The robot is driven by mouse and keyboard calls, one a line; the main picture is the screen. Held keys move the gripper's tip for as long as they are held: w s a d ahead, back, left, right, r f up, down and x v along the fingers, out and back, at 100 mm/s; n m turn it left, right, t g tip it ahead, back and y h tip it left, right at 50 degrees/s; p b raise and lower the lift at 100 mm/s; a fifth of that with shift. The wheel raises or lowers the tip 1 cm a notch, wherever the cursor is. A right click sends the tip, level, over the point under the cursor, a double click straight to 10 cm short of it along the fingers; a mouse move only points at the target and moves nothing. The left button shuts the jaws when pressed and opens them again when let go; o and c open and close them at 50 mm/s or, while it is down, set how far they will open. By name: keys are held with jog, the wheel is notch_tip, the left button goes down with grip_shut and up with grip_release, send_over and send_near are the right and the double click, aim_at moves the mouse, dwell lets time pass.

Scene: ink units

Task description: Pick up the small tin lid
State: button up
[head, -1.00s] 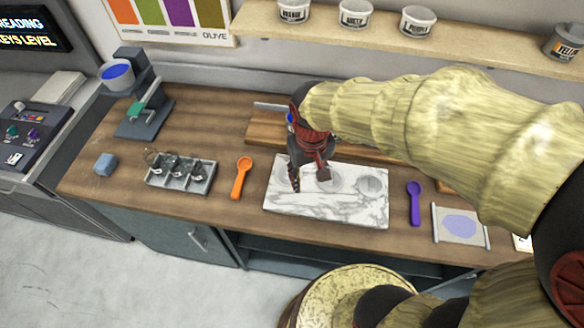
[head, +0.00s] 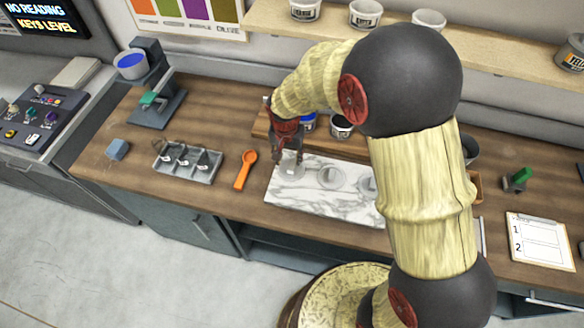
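A white marble slab (head: 325,207) lies on the wooden counter. Pale round flat pieces sit in a row on it: a left one (head: 292,171), a middle one (head: 332,178) and a right one (head: 366,188) partly hidden by my arm. They look like lids or discs; which is the small tin lid I cannot tell. My gripper (head: 288,159) points down over the slab's left end, at the left piece. Its fingertips look apart with nothing clearly between them. Whether they touch the piece is not clear.
An orange spoon (head: 246,170) and a grey tray (head: 188,164) with several small items lie to the left. Behind the slab stand a blue-filled tub (head: 309,123) and a dark-filled tub (head: 341,128). A clipboard (head: 540,241) lies at right.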

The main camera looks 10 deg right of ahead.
aim_at(292, 165)
jog(key=f, duration=0.3)
jog(key=w+d+f, duration=0.1)
jog(key=f, duration=0.1)
jog(key=shift+f, duration=0.25)
jog(key=shift+c, duration=1.3)
grip_shut()
